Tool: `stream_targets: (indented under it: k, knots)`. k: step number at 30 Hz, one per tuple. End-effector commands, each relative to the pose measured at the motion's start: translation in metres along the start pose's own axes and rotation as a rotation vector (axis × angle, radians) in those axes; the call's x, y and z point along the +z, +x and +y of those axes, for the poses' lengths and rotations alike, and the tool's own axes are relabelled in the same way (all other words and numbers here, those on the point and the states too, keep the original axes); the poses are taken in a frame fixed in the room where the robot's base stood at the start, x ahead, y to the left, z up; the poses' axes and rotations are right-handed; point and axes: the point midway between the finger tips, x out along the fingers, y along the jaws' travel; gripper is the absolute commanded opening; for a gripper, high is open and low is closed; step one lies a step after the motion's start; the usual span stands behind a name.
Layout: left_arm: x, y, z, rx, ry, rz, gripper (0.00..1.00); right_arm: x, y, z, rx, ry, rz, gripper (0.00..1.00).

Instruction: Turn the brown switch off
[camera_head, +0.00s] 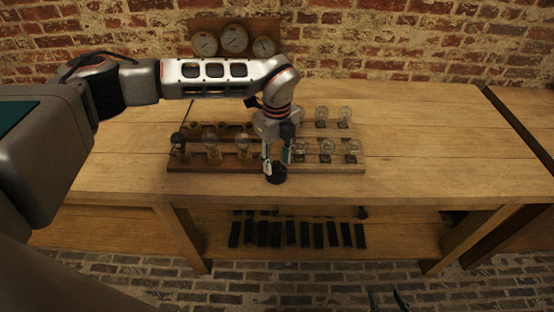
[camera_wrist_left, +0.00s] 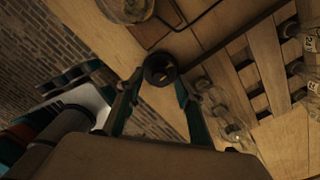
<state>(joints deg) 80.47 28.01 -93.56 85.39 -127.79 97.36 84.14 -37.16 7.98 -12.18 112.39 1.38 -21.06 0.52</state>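A round dark switch (camera_head: 276,175) sits at the front edge of the board, beside the joint between its brown left part and lighter right part. In the left wrist view the round switch (camera_wrist_left: 160,68) shows small brass-coloured parts on top. My left gripper (camera_head: 277,163) points down over it, with its fingers apart on either side. In the left wrist view the fingertips of my left gripper (camera_wrist_left: 157,80) flank the switch; I cannot tell whether they touch it. My right gripper (camera_head: 389,300) shows only its fingertips at the bottom edge, spread apart with nothing visible between them.
Gauges (camera_head: 234,39) stand at the back wall. Several black blocks (camera_head: 290,234) lie on the lower shelf. The tabletop (camera_head: 430,150) is clear on the right.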

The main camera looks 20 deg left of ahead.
Motion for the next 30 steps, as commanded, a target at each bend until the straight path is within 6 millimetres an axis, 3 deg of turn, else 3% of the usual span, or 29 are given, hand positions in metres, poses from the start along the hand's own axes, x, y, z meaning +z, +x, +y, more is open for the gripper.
stream_targets:
  k: [8, 21, 30]
  knots:
    - [0.0, -0.009, 0.0, 0.0, 0.001, 0.0, 0.37, 0.001, 0.0, 0.001, 0.001, -0.004, -0.002, 0.4]
    - [0.001, -0.091, -0.001, -0.002, -0.001, -0.002, 0.37, 0.0, 0.0, 0.0, 0.0, -0.001, 0.0, 0.4]
    - [0.0, -0.119, 0.0, 0.0, 0.0, 0.0, 0.37, 0.0, 0.0, 0.0, 0.0, 0.0, 0.0, 0.4]
